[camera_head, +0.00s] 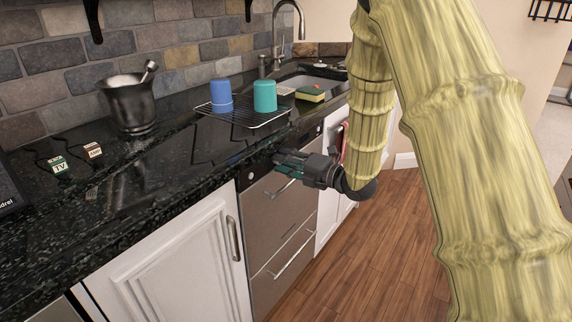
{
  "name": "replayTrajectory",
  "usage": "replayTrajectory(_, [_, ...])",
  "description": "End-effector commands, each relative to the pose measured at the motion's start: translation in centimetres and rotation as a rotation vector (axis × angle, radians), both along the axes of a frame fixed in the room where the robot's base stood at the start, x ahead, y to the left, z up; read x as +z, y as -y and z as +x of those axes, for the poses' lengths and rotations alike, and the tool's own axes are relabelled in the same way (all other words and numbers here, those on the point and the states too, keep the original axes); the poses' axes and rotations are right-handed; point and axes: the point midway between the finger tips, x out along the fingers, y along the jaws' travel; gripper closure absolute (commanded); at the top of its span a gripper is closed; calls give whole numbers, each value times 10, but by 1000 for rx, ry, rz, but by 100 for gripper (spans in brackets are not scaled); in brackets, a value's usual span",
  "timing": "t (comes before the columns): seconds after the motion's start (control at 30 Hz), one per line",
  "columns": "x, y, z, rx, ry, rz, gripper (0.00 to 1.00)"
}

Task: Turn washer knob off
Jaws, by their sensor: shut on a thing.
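The washer (276,205) is a stainless steel front with two bar handles, set under the black counter between white cabinets. A dark control strip (252,172) with small light round marks runs along its top edge. My gripper (279,159) reaches in from the right, its dark fingers against this strip just below the counter edge. The fingers are shut on the washer knob, which they hide. I cannot tell how the knob is turned.
The counter edge lies just above my gripper. A wire rack (240,117) holds a blue cup (221,96) and a teal cup (265,97). A dark mortar (131,105) and two tagged items stand left. A sink (308,82) is behind. The wooden floor (350,255) is clear.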

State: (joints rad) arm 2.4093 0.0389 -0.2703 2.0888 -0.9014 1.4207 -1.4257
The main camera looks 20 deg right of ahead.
Motion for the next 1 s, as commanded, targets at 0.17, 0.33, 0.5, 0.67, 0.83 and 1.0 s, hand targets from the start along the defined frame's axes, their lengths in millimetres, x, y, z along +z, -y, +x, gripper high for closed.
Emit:
replayTrajectory(0.17, [0,-1,0,1,3,-3,98])
replayTrajectory(0.33, [0,-1,0,1,2,-2,98])
replayTrajectory(0.5, [0,0,0,1,1,-2,51])
replayTrajectory(0.67, [0,0,0,0,1,-2,51])
replayTrajectory(0.83, [0,1,0,0,1,-2,51])
replayTrajectory(1.0, [1,6,-7,0,0,-2,51])
